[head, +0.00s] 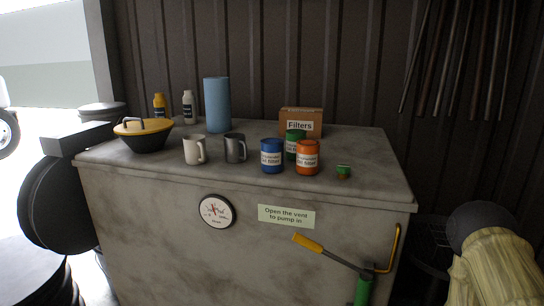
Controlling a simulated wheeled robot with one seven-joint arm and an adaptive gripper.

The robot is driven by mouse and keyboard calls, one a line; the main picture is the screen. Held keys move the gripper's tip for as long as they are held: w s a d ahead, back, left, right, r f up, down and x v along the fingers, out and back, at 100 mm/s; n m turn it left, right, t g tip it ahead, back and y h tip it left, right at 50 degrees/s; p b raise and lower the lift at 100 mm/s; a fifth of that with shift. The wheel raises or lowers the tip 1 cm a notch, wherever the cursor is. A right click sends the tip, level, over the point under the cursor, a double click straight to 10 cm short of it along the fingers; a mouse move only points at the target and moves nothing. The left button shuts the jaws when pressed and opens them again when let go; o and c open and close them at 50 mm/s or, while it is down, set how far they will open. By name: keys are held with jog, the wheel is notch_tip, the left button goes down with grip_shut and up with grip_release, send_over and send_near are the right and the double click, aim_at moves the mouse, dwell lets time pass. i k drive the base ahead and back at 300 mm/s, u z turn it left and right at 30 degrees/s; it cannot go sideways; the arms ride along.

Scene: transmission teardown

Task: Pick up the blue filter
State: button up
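The blue filter (271,165) is an upright can with a white label, near the front edge of the grey cabinet top (225,172). An orange filter (307,168) stands close on its right. A green filter (295,136) stands behind and between them, partly hidden by the orange one. My gripper is not in view.
A dark grey mug (235,150) stands left of the blue filter, with a light mug (194,150) beyond it. A cardboard box marked "Filters" (300,115) and a blue roll (217,105) stand behind. The cabinet top's right end is clear.

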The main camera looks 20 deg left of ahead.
aim_at(271, 148)
jog(key=k, duration=0.5)
jog(key=u, duration=1.65)
jog(key=i, duration=0.95)
jog(key=z, duration=1.65)
